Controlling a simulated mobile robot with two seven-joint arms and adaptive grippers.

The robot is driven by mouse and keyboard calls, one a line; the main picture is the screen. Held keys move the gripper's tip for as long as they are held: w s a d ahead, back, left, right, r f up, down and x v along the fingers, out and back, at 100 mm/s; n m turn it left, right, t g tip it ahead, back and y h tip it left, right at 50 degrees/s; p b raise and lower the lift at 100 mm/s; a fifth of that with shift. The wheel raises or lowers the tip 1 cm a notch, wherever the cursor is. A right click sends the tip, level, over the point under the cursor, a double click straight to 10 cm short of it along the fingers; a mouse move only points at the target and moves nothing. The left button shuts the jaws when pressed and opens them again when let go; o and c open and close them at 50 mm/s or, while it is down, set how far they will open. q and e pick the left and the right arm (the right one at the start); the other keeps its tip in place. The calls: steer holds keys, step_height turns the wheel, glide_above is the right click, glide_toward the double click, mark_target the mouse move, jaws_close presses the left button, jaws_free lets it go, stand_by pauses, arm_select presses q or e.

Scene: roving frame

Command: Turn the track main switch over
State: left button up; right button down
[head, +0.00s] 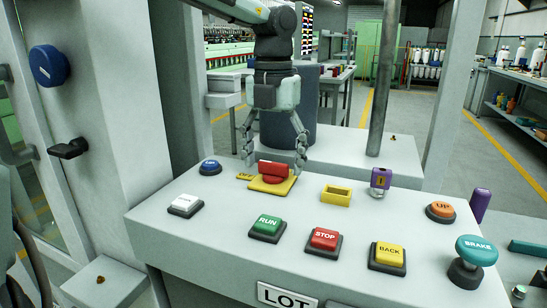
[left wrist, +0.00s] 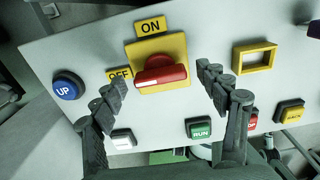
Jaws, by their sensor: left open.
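The main switch is a red turning handle (head: 273,171) on a yellow square plate (head: 271,186) on the grey console. In the left wrist view the red handle (left wrist: 160,75) lies crosswise, its left end toward the yellow OFF label (left wrist: 119,74). The yellow ON label (left wrist: 150,27) is above the plate. My left gripper (head: 275,160) is open and points down over the switch. In the left wrist view its fingers (left wrist: 162,82) stand either side of the handle with gaps; I see no contact. My right gripper is not in view.
Near the switch are a blue UP button (head: 210,167), a green RUN button (head: 266,227), a red STOP button (head: 324,239), an empty yellow frame (head: 337,195) and a purple key switch (head: 380,180). A teal BRAKE knob (head: 476,250) rises at the right. A grey post (head: 383,80) stands behind.

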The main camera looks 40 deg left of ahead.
arm_select(q)
steer(key=c, duration=1.2)
steer(key=shift+o, duration=0.2)
